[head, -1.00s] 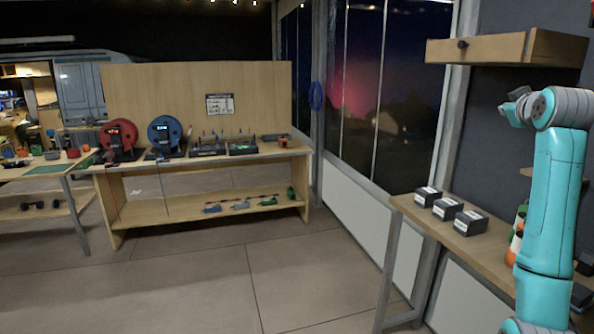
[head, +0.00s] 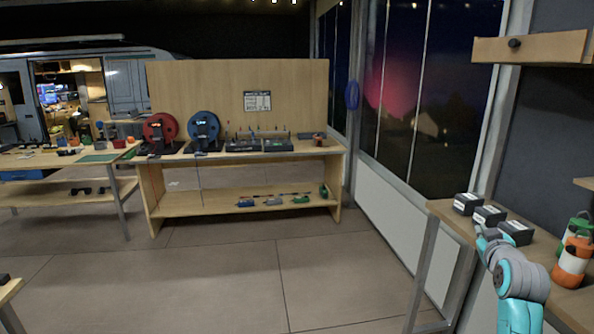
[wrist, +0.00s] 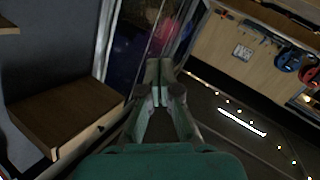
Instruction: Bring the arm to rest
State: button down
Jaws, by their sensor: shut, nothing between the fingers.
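My arm (head: 518,285) shows at the lower right of the head view, folded low in front of the shelf bench. Its gripper end is small and partly hidden there, near the dark boxes; I cannot tell from this view whether it touches anything. In the wrist view my gripper (wrist: 158,92) points away from the camera, its two fingers closed together at the tips with nothing between them.
A bench (head: 440,208) at the right holds dark boxes (head: 489,215) and an orange-and-white bottle (head: 572,262). A wooden drawer (head: 530,47) hangs above. A workbench (head: 245,155) with red and blue reels stands at the back. The floor (head: 220,270) between is open.

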jog(key=s+a+f+y, duration=0.1)
jog(key=s+a+f, duration=0.4)
jog(key=f, duration=0.4)
jog(key=s+a+f+y, duration=0.1)
jog(key=s+a+f, duration=0.3)
jog(key=a+f, duration=0.45)
jog(key=s+a+f, duration=0.9)
jog(key=s+f, duration=0.2)
jog(key=s, duration=0.4)
jog(key=s+a+f+y, duration=0.1)
jog(key=s+a, duration=0.3)
jog(key=s, duration=0.5)
jog(key=s+a+f+y, duration=0.15)
jog(key=s+a, duration=0.25)
jog(key=s, duration=0.5)
jog(key=s+a+r+y, duration=0.1)
jog(key=s+r, duration=0.3)
jog(key=s, duration=0.4)
jog(key=s+a+r+y, duration=0.1)
jog(key=s+a+r, duration=0.2)
jog(key=s, duration=0.5)
jog(key=shift+r, duration=0.45)
